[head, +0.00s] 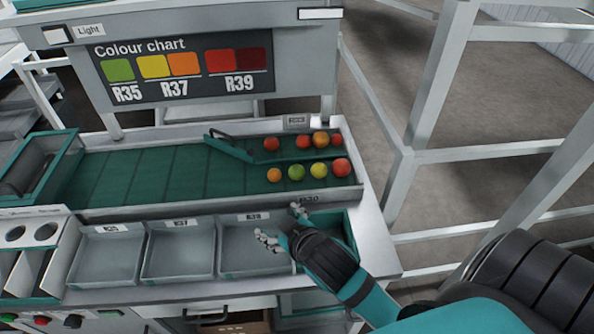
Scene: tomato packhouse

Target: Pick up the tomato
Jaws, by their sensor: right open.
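Several tomatoes sit at the right end of the green sorting belt (150,172). The front row has an orange tomato (274,175), a green tomato (296,172), a yellow tomato (318,170) and a red tomato (341,168). Behind a slanted green divider (230,148) lie red tomatoes (271,143) and an orange one (320,138). My right gripper (281,223) is open and empty, its fingers spread over the right-hand grey tray, in front of the belt and apart from the tomatoes. My left gripper is out of view.
Grey trays (110,228) line the front of the bench; my right arm partly hides a green-lined bin (345,222). A colour chart (180,72) stands behind the belt. White frame posts (398,190) rise on the right. The belt's left part is bare.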

